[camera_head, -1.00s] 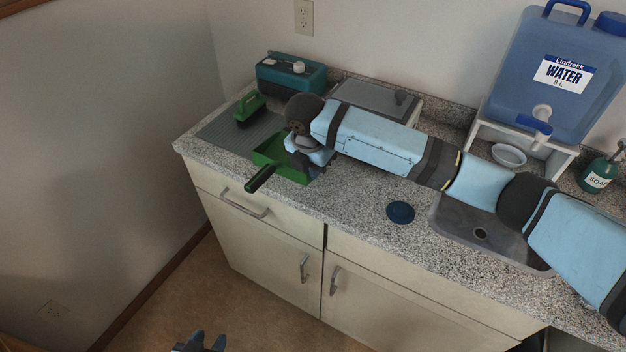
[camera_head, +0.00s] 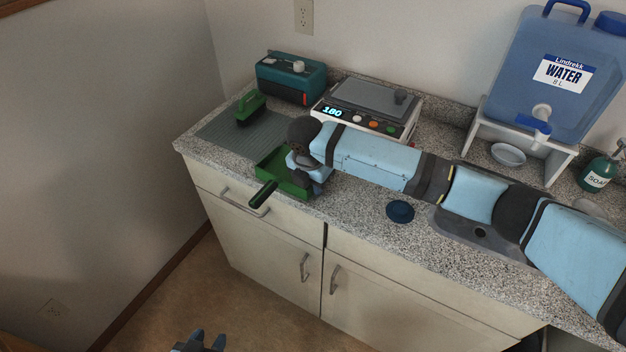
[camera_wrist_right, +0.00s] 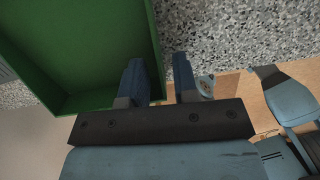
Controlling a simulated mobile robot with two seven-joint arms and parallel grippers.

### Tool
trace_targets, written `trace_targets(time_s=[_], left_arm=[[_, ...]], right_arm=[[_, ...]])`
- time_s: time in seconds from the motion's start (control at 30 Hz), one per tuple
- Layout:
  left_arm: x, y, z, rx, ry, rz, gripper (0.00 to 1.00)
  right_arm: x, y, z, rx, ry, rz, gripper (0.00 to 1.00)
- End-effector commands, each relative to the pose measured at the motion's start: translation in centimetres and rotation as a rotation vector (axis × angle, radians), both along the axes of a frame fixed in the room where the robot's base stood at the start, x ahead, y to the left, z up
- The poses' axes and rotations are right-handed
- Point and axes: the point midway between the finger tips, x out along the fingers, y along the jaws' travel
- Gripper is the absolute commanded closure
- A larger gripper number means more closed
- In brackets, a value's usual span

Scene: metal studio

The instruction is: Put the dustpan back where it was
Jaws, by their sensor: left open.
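The green dustpan (camera_head: 270,160) is at the counter's front left, its dark green handle (camera_head: 263,194) sticking out past the front edge. In the right wrist view its green pan (camera_wrist_right: 80,45) fills the upper left. My right gripper (camera_head: 308,178) is at the pan's right side. Whether the pan touches the counter is unclear. My left gripper (camera_head: 205,340) is open and empty at the bottom edge, low in front of the cabinets.
A teal box (camera_head: 290,78) and a scale (camera_head: 370,100) stand behind. The water jug (camera_head: 550,75) is at right.

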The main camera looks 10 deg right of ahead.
Motion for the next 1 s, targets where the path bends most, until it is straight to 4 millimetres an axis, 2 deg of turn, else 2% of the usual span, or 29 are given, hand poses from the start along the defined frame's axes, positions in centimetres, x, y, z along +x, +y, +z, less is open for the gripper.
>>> trace_targets(time_s=[0.37,0.47,0.8,1.0], left_arm=[[0.0,0.0,-0.3,-0.002,-0.001,0.000,0.57],[0.0,0.0,-0.1,-0.002,0.000,0.000,0.57],[0.1,-0.1,0.0,-0.005,-0.003,0.000,0.57],[0.1,-0.1,-0.1,-0.004,-0.001,0.000,0.57]], right_arm=[[0.1,0.0,0.6,0.002,-0.001,-0.001,0.72],[-0.1,0.2,2.2,0.003,-0.003,0.000,0.72],[-1.0,0.9,9.4,0.002,-0.003,0.002,0.72],[-1.3,1.1,11.9,0.001,-0.001,-0.001,0.72]])
